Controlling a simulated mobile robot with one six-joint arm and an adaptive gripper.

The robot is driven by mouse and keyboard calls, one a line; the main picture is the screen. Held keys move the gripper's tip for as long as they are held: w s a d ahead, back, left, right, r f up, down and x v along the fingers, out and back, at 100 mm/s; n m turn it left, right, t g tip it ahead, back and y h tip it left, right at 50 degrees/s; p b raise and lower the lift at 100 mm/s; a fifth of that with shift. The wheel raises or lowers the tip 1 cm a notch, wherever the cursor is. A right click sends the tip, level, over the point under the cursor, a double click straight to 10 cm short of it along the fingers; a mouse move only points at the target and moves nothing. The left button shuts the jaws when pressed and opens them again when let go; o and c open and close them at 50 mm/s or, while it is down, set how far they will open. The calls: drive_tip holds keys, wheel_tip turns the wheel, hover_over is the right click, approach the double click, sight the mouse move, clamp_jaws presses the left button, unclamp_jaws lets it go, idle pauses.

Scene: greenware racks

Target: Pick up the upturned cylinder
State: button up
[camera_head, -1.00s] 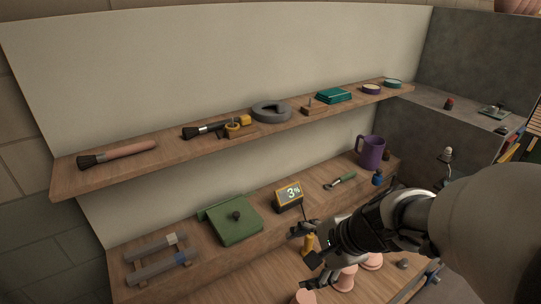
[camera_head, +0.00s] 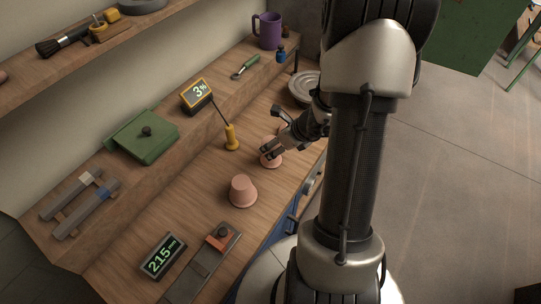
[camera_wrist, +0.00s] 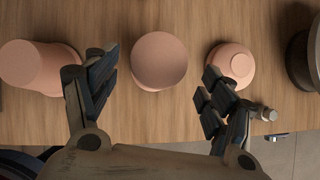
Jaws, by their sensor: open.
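Three pink clay pieces stand in a row on the lower wooden bench. The middle one, a plain round-topped piece that looks like the upturned cylinder (camera_wrist: 159,61), lies between and just beyond my fingers in the wrist view. In the head view this piece (camera_head: 271,159) is partly hidden by my gripper (camera_head: 273,145). My gripper (camera_wrist: 155,80) is open and empty above it; contact cannot be told. On the left in the wrist view is a flared-rim piece (camera_wrist: 35,66), also in the head view (camera_head: 242,190). On the right is an upturned bowl (camera_wrist: 232,64) with a foot ring.
A yellow-handled tool (camera_head: 231,138) stands close left of my gripper. A grey round plate (camera_head: 304,87) lies beyond. A 215 mm display (camera_head: 163,256) and a caliper-like bar (camera_head: 203,266) lie in front. The raised ledge holds a green box (camera_head: 145,142) and purple mug (camera_head: 268,31).

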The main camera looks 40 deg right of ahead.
drive_tip(key=b+x, duration=0.3)
drive_tip(key=x, duration=0.6)
drive_tip(key=shift+a, duration=0.15)
drive_tip(key=shift+s, duration=0.1)
drive_tip(key=shift+c, duration=0.2)
drive_tip(key=c, duration=1.3)
